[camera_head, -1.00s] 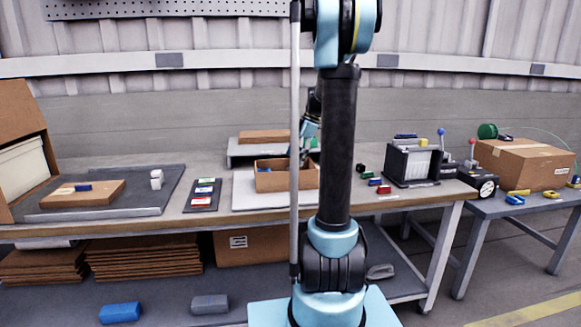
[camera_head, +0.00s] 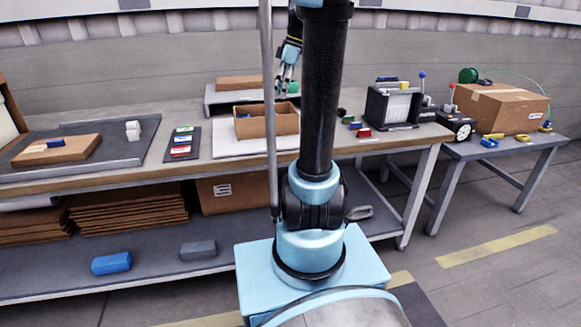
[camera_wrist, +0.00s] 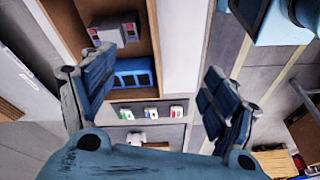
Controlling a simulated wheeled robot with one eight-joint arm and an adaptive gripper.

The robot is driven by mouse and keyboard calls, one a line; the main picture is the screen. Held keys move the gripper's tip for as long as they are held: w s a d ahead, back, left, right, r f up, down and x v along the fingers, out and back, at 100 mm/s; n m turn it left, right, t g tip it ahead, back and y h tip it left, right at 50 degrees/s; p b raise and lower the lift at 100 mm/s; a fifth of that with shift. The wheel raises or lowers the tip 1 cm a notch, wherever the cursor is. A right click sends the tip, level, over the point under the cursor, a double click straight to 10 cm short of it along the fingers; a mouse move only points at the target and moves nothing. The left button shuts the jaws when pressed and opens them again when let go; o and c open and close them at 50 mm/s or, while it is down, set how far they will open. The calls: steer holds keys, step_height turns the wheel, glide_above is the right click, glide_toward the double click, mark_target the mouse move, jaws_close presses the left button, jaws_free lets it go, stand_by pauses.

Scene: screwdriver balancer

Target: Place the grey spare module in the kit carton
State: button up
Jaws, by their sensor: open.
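A plain grey block (camera_head: 198,250), which looks like the spare module, lies on the lower shelf of the bench, right of a blue block (camera_head: 111,263). The open brown kit carton (camera_head: 268,124) stands on the bench top, partly behind my arm. In the wrist view the carton (camera_wrist: 153,45) holds a grey module with reddish marks (camera_wrist: 113,29) and a blue module (camera_wrist: 132,73). My gripper (camera_head: 286,84) is open and empty, raised above the back right of the carton. Its spread fingers also show in the wrist view (camera_wrist: 152,95).
A dark tray with coloured modules (camera_head: 182,144) and a white block (camera_head: 133,131) are left of the carton. Flat cardboard stacks (camera_head: 128,207) fill the lower shelf's back. A closed box (camera_head: 500,105) sits on the right table. The shelf front is mostly clear.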

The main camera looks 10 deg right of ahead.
steer(key=s+a+f+m+t+h, duration=0.1)
steer(key=s+f+m, duration=0.6)
steer(key=s+f, duration=0.3)
steer(key=s+a+f+m+t+h, duration=0.1)
steer(key=s+f+m, duration=0.6)
steer(key=s, duration=0.9)
step_height(320, 180, down, 3)
steer(key=shift+s+a+r+h, duration=0.2)
steer(key=shift+s+h, duration=0.1)
steer(key=shift+h, duration=0.4)
steer(key=shift+c, duration=0.6)
